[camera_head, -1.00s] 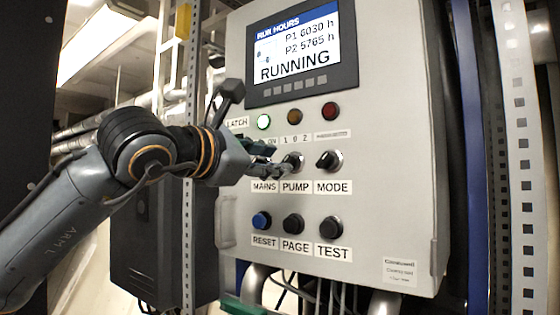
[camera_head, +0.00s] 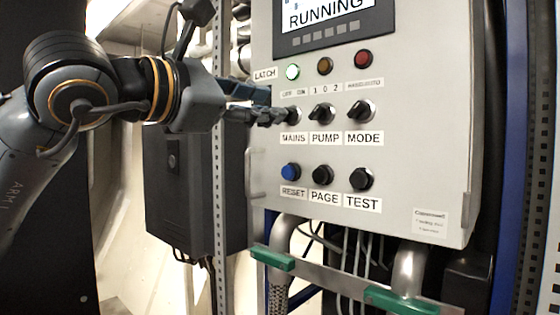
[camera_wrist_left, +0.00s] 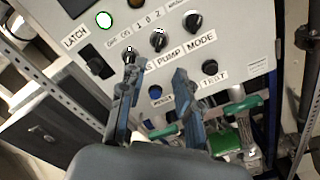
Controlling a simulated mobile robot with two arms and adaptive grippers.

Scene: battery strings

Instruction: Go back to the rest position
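The grey control panel (camera_head: 400,190) carries the rotary knobs MAINS, PUMP (camera_head: 321,113) and MODE (camera_head: 361,112). My left gripper (camera_head: 272,105) comes in from the left, with its fingertips at the MAINS knob (camera_head: 293,114), which they partly hide. In the left wrist view its two fingers (camera_wrist_left: 155,66) are apart with nothing between them. One finger overlaps the MAINS knob there; I cannot tell whether it touches. The PUMP knob (camera_wrist_left: 158,41) is clear beyond the fingertips. My right gripper is not in view.
RESET (camera_head: 290,171), PAGE and TEST buttons sit below the knobs. A perforated post (camera_head: 222,190) and dark box (camera_head: 185,190) stand left of the panel. Pipes with green clamps (camera_head: 400,300) run below.

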